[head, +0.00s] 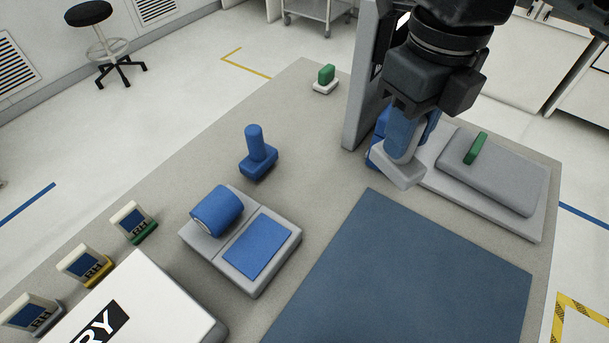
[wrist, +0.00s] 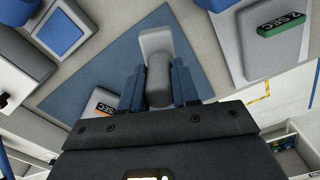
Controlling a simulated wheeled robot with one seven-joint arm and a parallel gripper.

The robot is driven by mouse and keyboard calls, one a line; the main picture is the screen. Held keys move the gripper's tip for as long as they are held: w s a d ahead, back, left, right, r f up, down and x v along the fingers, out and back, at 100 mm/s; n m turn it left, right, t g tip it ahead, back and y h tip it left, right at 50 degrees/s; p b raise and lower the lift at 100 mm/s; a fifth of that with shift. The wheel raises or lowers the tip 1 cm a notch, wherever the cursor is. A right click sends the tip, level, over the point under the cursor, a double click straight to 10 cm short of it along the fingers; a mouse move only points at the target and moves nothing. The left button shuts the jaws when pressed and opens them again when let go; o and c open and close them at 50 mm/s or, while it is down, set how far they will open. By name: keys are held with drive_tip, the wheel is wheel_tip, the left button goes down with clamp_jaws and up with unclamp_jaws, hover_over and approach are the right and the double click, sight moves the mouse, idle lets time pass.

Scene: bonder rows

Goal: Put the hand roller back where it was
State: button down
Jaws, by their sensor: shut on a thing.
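The hand roller, with a pale grey head (head: 400,172) and a duller grip, is held between the fingers of my gripper (head: 406,132). It hangs head down near the far edge of the dark blue mat (head: 420,265). In the wrist view the pale head (wrist: 157,42) sticks out beyond the blue fingertips (wrist: 158,88). The fingers are shut around its grip. I cannot tell whether the head touches the surface below. A blue holder with an upright peg (head: 256,155) stands left of my gripper. A grey base (head: 265,280) carries a blue roll (head: 217,210) and a blue pad.
A grey upright panel (head: 363,90) stands close behind my gripper. A grey slab with a green tag (head: 475,149) lies to the right. A small green-topped block (head: 326,78) stands at the far corner. Several display stands (head: 133,221) and a white box (head: 145,300) line the left edge.

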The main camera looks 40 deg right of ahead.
drive_tip(key=shift+w+a+f, duration=0.15)
drive_tip(key=shift+w+f, duration=0.05)
drive_tip(key=shift+w, duration=0.1)
drive_tip(key=shift+w+a+f+p, duration=0.3)
drive_tip(key=shift+w+a+f, duration=1)
drive_tip(key=shift+f, duration=0.45)
drive_tip(key=shift+w+a+f+p, duration=0.3)
drive_tip(key=shift+w+a+f, duration=0.7)
drive_tip(key=shift+w+f, duration=0.65)
drive_tip(key=shift+w+a+f+p, duration=0.3)
drive_tip(key=shift+w+a+f, duration=0.9)
drive_tip(key=shift+f, duration=0.7)
drive_tip(key=shift+f, duration=0.2)
drive_tip(key=c, duration=0.8)
unclamp_jaws()
drive_tip(key=shift+r, duration=0.15)
wheel_tip(320, 180, up, 12)
drive_tip(key=shift+r, duration=0.1)
